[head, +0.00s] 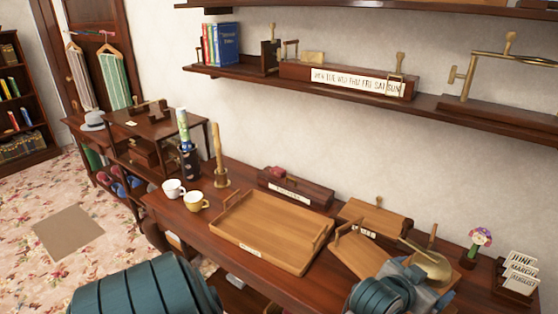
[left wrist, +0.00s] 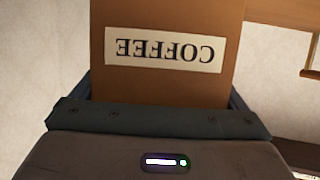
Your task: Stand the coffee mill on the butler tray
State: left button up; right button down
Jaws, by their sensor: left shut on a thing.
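The coffee mill fills the upper middle of the left wrist view as a brown box with an upside-down COFFEE label (left wrist: 165,48). My left gripper (left wrist: 160,108) is shut on it. In the head view this gripper (head: 408,276) is at the lower right, over the right part of the table. A brass bowl with a crank (head: 433,267), apparently the mill's top, shows beside it; the mill's body is mostly hidden there. The butler tray (head: 262,230), a light wooden tray with end handles, lies empty to the left of the gripper. My right gripper is not in view.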

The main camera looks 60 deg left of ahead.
aim_at(280, 220)
jog(key=i+j+u, duration=0.15)
jog(key=u, duration=0.3)
jog(key=i+u, duration=0.4)
jog(key=i, duration=0.2)
